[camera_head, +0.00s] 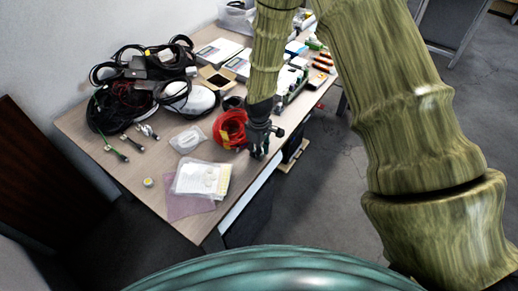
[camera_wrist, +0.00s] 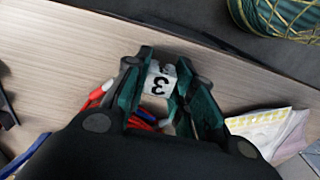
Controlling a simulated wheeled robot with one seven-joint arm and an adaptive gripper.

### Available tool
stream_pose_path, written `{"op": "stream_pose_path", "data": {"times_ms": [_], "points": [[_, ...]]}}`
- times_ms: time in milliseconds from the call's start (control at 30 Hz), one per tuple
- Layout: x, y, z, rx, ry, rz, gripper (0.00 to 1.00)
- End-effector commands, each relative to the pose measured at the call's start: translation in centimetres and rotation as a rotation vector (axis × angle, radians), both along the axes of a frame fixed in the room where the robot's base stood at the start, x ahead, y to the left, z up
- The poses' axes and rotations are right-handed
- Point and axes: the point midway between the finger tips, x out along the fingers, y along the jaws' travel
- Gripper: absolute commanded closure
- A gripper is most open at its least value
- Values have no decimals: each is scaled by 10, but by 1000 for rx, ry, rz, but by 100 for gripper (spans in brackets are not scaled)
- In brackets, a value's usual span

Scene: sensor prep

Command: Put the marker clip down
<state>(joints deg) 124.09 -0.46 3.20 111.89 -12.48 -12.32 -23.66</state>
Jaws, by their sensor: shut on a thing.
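The marker clip (camera_wrist: 158,84) is a small white piece with a black "3" on it. It sits between the two fingers of my gripper (camera_wrist: 161,68) in the wrist view, and the fingers are shut on it. In the head view my gripper (camera_head: 259,151) is over the front right part of the table (camera_head: 120,170), close to its edge. The clip cannot be made out there. I cannot tell whether it touches the tabletop.
A red cable coil (camera_head: 229,128) lies just left of my gripper. Clear bags with papers (camera_head: 203,178) lie towards the front corner. Black cables (camera_head: 110,110) and a white-topped device (camera_head: 199,100) crowd the back left. Bare wood shows near the edge in the wrist view.

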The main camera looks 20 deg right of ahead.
Motion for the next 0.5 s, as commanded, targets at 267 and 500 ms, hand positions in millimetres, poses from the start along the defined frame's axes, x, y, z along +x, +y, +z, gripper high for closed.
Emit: {"op": "stream_pose_path", "data": {"times_ms": [267,500], "points": [[0,0,-2,0,0,-1,100],[0,0,-4,0,0,-1,59]]}}
